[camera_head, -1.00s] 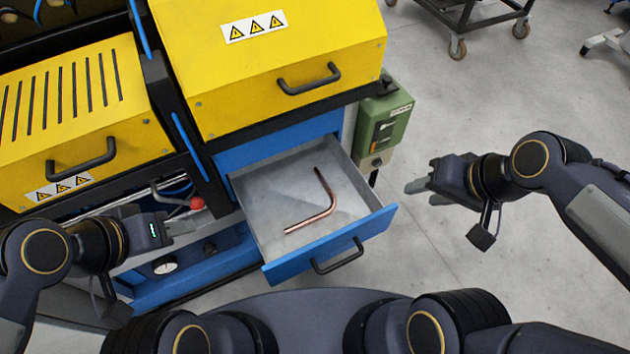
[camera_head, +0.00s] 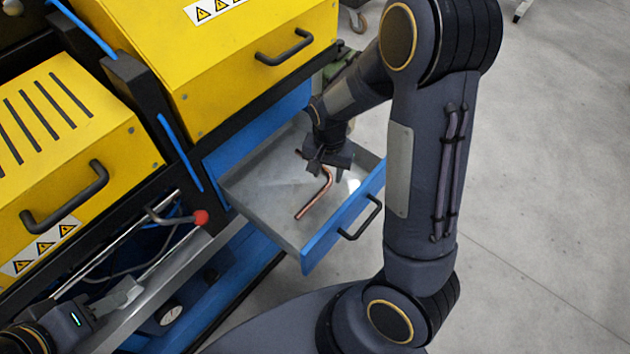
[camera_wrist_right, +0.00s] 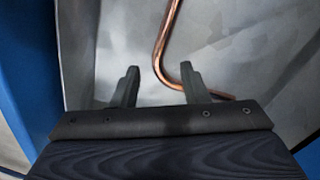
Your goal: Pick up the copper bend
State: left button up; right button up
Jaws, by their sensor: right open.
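The copper bend (camera_head: 316,200) is an L-shaped copper tube lying in the open blue drawer (camera_head: 266,228). In the right wrist view the copper bend (camera_wrist_right: 165,42) runs up from its curve, with a short leg to the right. My right gripper (camera_head: 320,172) is over the drawer, above the bend, and hides part of it. In the wrist view the right gripper (camera_wrist_right: 157,80) is open, its right finger overlapping the bend near the curve and its left finger apart from it. My left gripper (camera_head: 112,297) is at the lower left, away from the drawer; its jaws are unclear.
The drawer's front has a black handle (camera_head: 361,218). A yellow machine cover (camera_head: 235,75) stands above and behind the drawer. A lever with a red knob (camera_head: 201,217) sticks out left of the drawer.

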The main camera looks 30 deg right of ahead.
aim_at(328, 182)
jog(key=f, duration=0.3)
jog(key=shift+w+d+f, duration=0.15)
jog(key=shift+d+f, duration=0.05)
jog(key=shift+f, duration=0.2)
grip_shut()
jog(key=shift+r, duration=0.1)
